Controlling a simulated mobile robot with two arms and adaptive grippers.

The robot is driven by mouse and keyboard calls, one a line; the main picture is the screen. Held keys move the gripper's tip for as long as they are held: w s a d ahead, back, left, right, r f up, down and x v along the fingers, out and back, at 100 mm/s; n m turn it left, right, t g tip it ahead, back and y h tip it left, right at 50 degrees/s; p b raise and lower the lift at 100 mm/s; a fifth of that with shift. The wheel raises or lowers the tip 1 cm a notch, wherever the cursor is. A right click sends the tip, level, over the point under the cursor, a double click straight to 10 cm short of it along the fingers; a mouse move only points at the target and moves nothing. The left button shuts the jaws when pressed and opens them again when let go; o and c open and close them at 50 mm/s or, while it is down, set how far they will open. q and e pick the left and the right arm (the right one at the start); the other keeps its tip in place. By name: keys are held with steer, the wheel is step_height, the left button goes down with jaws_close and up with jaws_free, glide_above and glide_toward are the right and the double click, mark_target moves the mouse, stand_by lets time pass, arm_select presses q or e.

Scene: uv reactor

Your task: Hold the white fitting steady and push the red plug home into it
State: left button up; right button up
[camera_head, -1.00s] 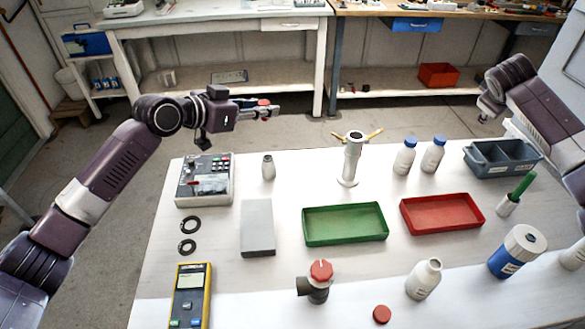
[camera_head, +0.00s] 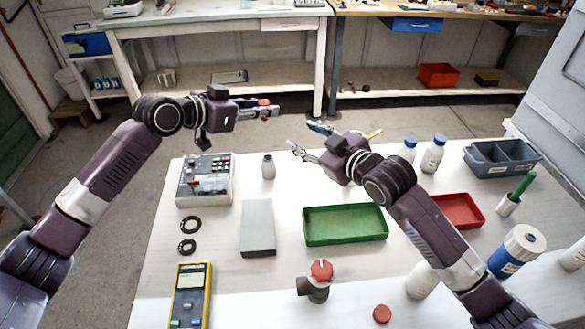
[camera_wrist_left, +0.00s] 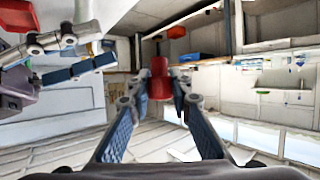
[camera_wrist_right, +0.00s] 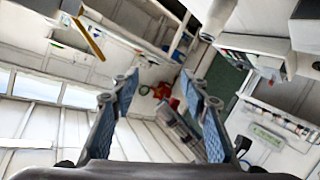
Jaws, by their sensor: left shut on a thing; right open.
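My left gripper (camera_head: 270,108) is shut on a red plug (camera_head: 264,102) and holds it in the air beyond the table's back left edge. The red plug also shows between the fingertips in the left wrist view (camera_wrist_left: 159,78). My right gripper (camera_head: 303,138) is open and empty, above the table's back, a little right of and lower than the left gripper in the head view. What looks like the white fitting, an upright white post with brass arms, stands on the table's back. My right arm now hides it, except for one brass arm (camera_head: 375,134).
A green tray (camera_head: 345,238), a red tray (camera_head: 478,222), a grey block (camera_head: 258,228) and white bottles (camera_head: 433,155) stand on the table. A dark elbow with a red cap (camera_head: 321,270) and a red disc (camera_head: 382,314) lie near the front. A grey divided bin (camera_head: 502,172) is at right.

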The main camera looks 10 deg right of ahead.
mark_target(265, 157)
steer(key=s+a+f+m+g, duration=0.2)
steer(key=s+a+f+m, duration=0.2)
steer(key=f, duration=0.2)
steer(key=x, duration=1.2)
steer(key=shift+d+r, duration=0.1)
steer(key=shift+d, duration=0.05)
jaws_close()
arm_select(q)
steer(key=shift+n+t+y, duration=0.4)
steer(key=shift+n+t, duration=0.1)
steer(key=shift+n, duration=0.1)
step_height(265, 157, down, 4)
steer(key=shift+d+f, duration=0.1)
steer(key=shift+d, duration=0.05)
steer(key=shift+f+n+t, duration=0.3)
steer(key=shift+f, duration=0.45)
